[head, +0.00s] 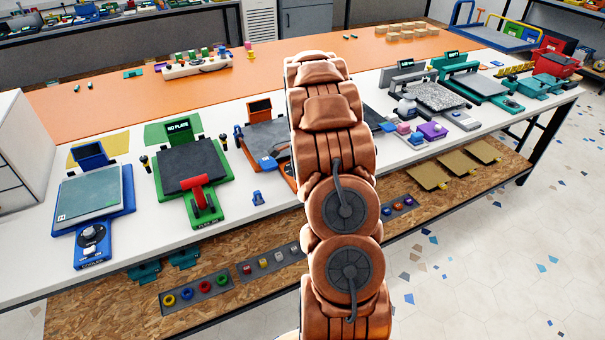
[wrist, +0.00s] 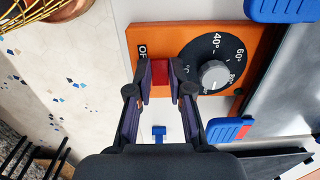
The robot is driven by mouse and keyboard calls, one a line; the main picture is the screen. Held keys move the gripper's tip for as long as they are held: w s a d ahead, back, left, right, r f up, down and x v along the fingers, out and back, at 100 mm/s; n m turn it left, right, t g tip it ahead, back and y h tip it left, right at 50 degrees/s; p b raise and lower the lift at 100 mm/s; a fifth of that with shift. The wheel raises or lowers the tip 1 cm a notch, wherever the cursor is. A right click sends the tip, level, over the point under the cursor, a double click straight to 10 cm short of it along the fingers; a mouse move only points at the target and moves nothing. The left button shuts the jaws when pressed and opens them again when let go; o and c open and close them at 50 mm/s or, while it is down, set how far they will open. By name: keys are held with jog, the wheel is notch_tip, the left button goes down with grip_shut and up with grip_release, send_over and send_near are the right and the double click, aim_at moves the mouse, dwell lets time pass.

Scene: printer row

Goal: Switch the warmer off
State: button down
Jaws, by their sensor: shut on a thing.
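The warmer is an orange unit (head: 268,163) with a grey plate, left of my arm and partly hidden by it in the head view. In the wrist view, its orange panel (wrist: 198,36) carries a black dial (wrist: 205,50) with a grey knob and the marks 40° and 60°. A red switch piece (wrist: 161,70) sits by a partly covered label starting "OF". My gripper (wrist: 163,66) is shut on this red piece, one finger on each side. The head view hides my gripper behind my arm. I cannot tell the switch's position.
A green unit (head: 186,170) with a red lever and a blue unit (head: 94,205) stand to the left. Blue clamps (wrist: 228,130) flank the warmer's plate. A small blue piece (head: 257,196) lies on the white table near the front edge. Other machines stand to the right.

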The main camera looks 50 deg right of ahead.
jog(key=c, duration=1.1)
grip_release()
jog(key=shift+o, duration=0.2)
jog(key=shift+r, duration=0.1)
notch_tip(320, 180, up, 12)
jog(key=shift+d, duration=0.15)
